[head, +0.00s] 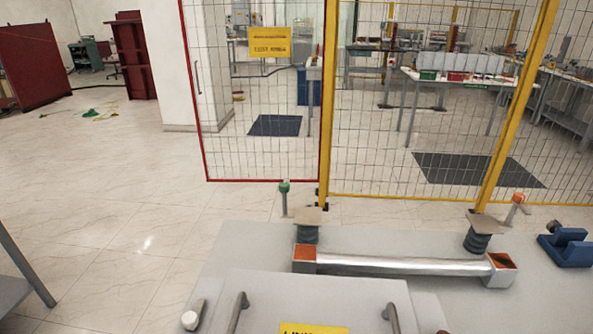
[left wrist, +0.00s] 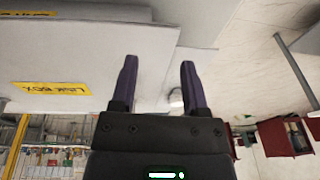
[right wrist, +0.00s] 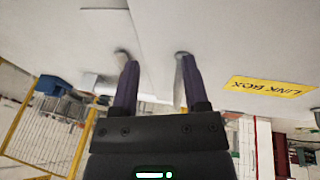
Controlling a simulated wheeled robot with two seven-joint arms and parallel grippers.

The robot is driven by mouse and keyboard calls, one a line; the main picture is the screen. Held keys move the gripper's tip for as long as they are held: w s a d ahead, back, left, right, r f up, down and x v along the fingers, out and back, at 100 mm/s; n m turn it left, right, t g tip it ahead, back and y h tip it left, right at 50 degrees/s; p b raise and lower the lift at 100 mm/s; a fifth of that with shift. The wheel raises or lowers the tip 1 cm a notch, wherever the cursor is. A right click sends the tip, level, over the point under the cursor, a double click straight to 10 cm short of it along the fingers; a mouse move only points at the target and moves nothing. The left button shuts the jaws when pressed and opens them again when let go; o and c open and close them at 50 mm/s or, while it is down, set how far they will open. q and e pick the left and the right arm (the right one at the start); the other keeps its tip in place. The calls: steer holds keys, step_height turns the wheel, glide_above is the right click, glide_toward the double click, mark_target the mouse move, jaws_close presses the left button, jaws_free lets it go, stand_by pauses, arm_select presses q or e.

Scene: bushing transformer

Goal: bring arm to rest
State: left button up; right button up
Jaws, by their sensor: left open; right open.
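My left gripper (left wrist: 159,63) shows in the left wrist view, with its two dark purple fingers apart and nothing between them. My right gripper (right wrist: 159,62) shows in the right wrist view, also open and empty. Neither gripper is in the head view. The grey link box (head: 360,292) is at the bottom of the head view, with a yellow label (head: 314,328) cut by the frame edge. Its label also shows left of the left fingers (left wrist: 52,88) and right of the right fingers (right wrist: 271,86). Contact between fingers and box cannot be told.
Two upright handles (head: 237,312) (head: 391,317) stand on the box. Behind it, a silver tube (head: 400,265) lies between orange-topped ends, near two dark ribbed bushings (head: 307,232) (head: 478,240). A blue block (head: 566,248) sits at right. A mesh fence (head: 400,130) stands behind; floor at left is open.

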arm_select(q)
steer(key=s+d+r+m+t, duration=0.1)
steer(key=s+d+r, duration=0.15)
steer(key=s, duration=0.75)
arm_select(e)
steer(key=s+a+r+n+y, duration=0.25)
steer(key=s+a, duration=0.35)
steer(key=s, duration=0.4)
arm_select(q)
step_height(320, 180, down, 27)
steer(key=s+g+b, duration=0.2)
steer(key=s+b, duration=0.1)
steer(key=b, duration=0.4)
arm_select(e)
steer(key=s+f, duration=0.3)
steer(key=f, duration=2.5)
arm_select(q)
steer(key=s+a+f+b, duration=0.2)
steer(key=s+f+b, duration=0.3)
steer(key=s+f, duration=0.7)
steer(key=shift+s+a+f+m+g, duration=0.3)
steer(key=shift+f+g, duration=0.1)
steer(key=shift+f, duration=0.55)
arm_select(e)
steer(key=s+d+f+g, duration=0.2)
steer(key=s+d+f, duration=0.1)
steer(key=s+f, duration=1)
steer(key=shift+d+f, duration=0.2)
steer(key=shift+f, duration=0.05)
steer(key=shift+o, duration=0.2)
